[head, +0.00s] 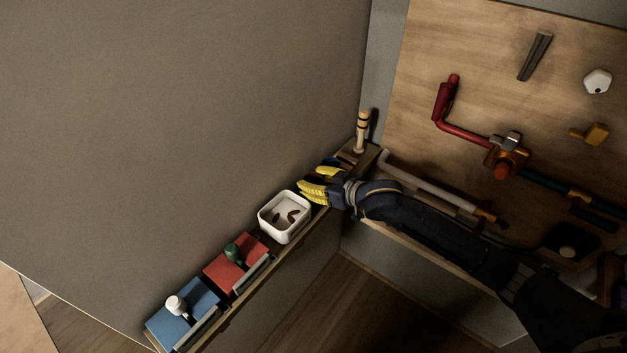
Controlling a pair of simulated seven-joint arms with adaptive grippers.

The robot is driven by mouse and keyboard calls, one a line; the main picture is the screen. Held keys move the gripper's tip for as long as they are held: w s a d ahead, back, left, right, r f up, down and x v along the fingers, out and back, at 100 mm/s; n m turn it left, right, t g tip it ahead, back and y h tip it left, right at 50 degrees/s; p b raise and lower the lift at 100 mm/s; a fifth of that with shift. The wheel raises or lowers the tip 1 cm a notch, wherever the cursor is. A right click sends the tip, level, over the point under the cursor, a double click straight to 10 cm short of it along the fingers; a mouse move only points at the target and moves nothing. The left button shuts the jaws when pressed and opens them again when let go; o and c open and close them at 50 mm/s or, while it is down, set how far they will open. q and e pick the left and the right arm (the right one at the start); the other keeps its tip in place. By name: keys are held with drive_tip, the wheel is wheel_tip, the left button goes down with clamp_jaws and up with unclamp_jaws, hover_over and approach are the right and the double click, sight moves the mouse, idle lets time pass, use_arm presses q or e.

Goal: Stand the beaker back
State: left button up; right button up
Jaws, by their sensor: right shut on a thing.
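My right gripper (318,183), with yellow fingertips, reaches in from the lower right over the narrow wall ledge. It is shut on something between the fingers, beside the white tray. The fingers hide most of the held thing, and its shape cannot be made out. I cannot pick out a beaker clearly anywhere in the head view. My left gripper is not in view.
A white square tray (263,220) with small brown pieces sits on the ledge. Red (226,275) and blue (170,323) boxes stand at its near end. A banded wooden post (362,140) stands at its far end. Pipes and valves (507,153) line the wooden board (470,60) at right.

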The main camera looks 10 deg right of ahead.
drive_tip(key=shift+f, duration=0.15)
drive_tip(key=o, duration=1.4)
drive_tip(key=shift+o, duration=0.2)
drive_tip(key=v, duration=1.2)
drive_tip(key=shift+w, duration=0.1)
